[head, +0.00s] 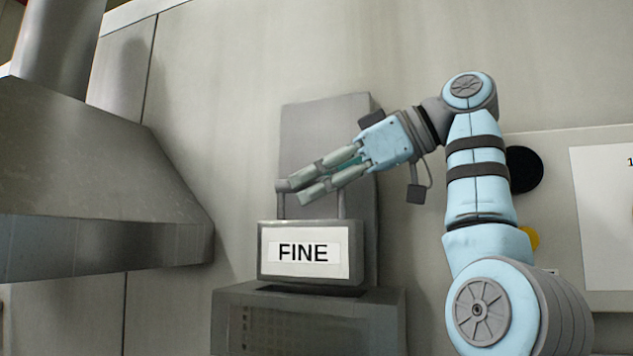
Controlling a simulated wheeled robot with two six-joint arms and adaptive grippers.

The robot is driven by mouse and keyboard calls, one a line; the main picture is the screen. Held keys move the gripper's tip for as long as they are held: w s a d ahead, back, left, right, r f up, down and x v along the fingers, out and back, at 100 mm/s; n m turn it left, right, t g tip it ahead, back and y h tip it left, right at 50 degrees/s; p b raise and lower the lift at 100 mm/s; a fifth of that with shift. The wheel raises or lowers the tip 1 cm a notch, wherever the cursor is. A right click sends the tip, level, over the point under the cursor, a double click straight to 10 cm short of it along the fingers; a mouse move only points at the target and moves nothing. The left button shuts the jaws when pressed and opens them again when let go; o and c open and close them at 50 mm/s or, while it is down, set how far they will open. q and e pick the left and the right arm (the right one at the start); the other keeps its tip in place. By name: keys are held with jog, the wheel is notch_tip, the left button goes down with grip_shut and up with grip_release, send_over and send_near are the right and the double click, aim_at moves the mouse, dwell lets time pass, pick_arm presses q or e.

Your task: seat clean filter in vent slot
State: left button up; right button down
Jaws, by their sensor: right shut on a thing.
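A grey filter (304,271) with a white "FINE" label stands upright, with a bar handle on its top. My right gripper (296,190) is shut on that handle, reaching it from the upper right. The filter's lower edge is at the top of a grey vent housing (355,322) with a perforated front. A dark slot opening shows along the filter's base. I cannot tell how far the filter's bottom reaches into the slot. My left gripper is not in view.
A tall grey panel (310,125) rises behind the filter. A large metal hood (90,190) juts out at the left. At the right is a wall panel with a black round part (524,170), a yellow knob and a white sheet (605,230).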

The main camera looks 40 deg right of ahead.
aim_at(317, 251)
jog(key=shift+a+f+b, duration=0.1)
jog(key=shift+f+b, duration=3.65)
jog(key=shift+f, duration=0.15)
jog(key=shift+f+b, duration=0.9)
jog(key=shift+f, duration=0.05)
jog(key=c, duration=1.4)
grip_release()
jog(key=shift+r, duration=0.1)
